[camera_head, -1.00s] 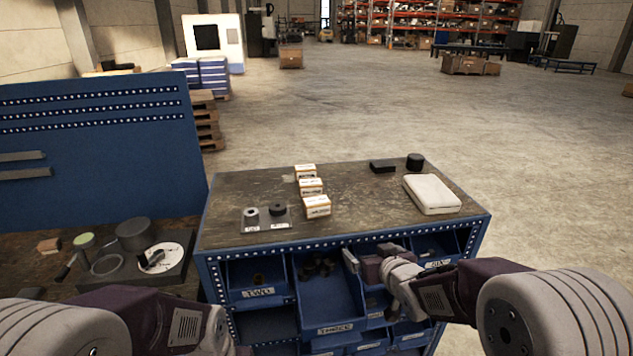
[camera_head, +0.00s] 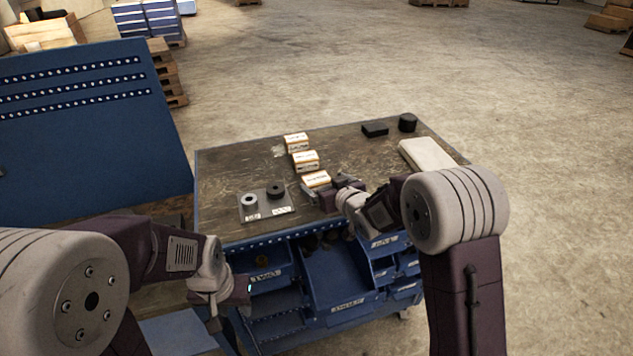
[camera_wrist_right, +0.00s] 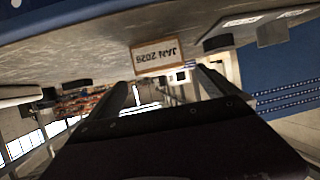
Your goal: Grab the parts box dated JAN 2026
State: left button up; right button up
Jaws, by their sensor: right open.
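Three small white-and-orange parts boxes stand in a row on the workbench top: the far one (camera_head: 296,142), the middle one (camera_head: 305,161) and the nearest one (camera_head: 316,180). In the right wrist view, which is upside down, a box face reading JAN 2026 (camera_wrist_right: 157,56) shows ahead, between the two finger lines. My right gripper (camera_head: 323,190) is open at the near side of the nearest box, its fingers around or just short of it; contact cannot be told. My left gripper (camera_head: 236,296) hangs low in front of the bench's left bins; its jaws are unclear.
A grey plate (camera_head: 284,211) with a light ring (camera_head: 249,204) and a dark ring (camera_head: 275,189) lies left of the right gripper. A white case (camera_head: 425,154) and two black parts (camera_head: 375,130) (camera_head: 407,122) are at the right. Blue bins (camera_head: 340,285) fill the bench front.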

aim_at(317, 179)
jog(key=shift+w+a+f, duration=0.3)
jog(key=shift+w, duration=0.25)
jog(key=shift+w+a+f+p, duration=0.2)
jog(key=shift+w+a+p, duration=0.15)
jog(key=shift+w+p, duration=0.35)
jog(key=shift+p+x, duration=0.35)
jog(key=shift+x, duration=0.8)
jog(key=shift+w+a+f, duration=0.1)
jog(key=shift+w+f, duration=0.25)
jog(key=shift+s+r, duration=0.15)
jog(key=shift+s, duration=0.1)
jog(key=c, duration=1.6)
jog(key=shift+w, duration=0.15)
jog(key=shift+c, duration=1.4)
notch_tip(317, 179, up, 9)
jog(key=shift+f+b, duration=0.25)
jog(key=shift+b, duration=0.15)
notch_tip(317, 179, up, 10)
jog(key=p, duration=0.4)
jog(key=shift+f, duration=0.2)
